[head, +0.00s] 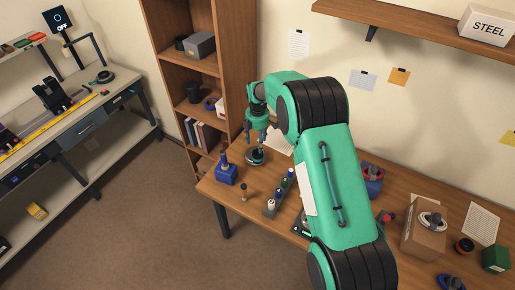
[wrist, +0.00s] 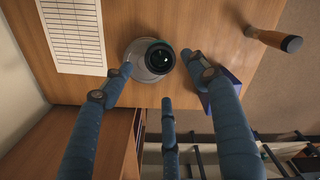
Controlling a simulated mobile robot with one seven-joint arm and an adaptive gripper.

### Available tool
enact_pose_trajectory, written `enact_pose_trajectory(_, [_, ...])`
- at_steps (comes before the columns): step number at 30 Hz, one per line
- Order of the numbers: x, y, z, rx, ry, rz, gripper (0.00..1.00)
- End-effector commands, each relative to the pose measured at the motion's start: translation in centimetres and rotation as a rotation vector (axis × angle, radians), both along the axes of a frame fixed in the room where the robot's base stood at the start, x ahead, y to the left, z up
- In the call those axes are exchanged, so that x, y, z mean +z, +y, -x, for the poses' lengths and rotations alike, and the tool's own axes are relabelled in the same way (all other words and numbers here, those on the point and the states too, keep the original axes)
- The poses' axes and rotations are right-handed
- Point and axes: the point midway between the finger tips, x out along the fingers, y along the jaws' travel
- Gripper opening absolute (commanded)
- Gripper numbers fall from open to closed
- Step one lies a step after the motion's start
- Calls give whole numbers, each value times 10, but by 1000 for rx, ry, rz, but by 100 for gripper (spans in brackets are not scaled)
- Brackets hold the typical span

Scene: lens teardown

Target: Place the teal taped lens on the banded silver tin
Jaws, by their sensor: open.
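The teal taped lens (wrist: 159,57), a dark round glass with a teal ring, lies face up at the desk's left end. A wider silver round rim, apparently the banded silver tin (wrist: 134,50), shows beneath it, and the lens sits off to the right of its middle. I cannot make out bands on it. In the head view the lens (head: 255,154) is just below my gripper (head: 258,140). In the wrist view my gripper (wrist: 160,76) is open, its blue fingers spread around the lens, with no clear grip on it.
A printed sheet (wrist: 74,33) lies beside the tin. A bookcase (head: 236,60) stands behind.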

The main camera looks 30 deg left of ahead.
Motion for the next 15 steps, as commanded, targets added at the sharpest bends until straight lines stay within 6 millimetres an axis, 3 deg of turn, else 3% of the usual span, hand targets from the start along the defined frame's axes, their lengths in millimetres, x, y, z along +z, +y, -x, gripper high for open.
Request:
enact_pose_trajectory(6, [24, 0, 0, 0, -1, -1, 59])
enact_pose_trajectory(15, [32, 0, 0, 0, 1, 1, 59])
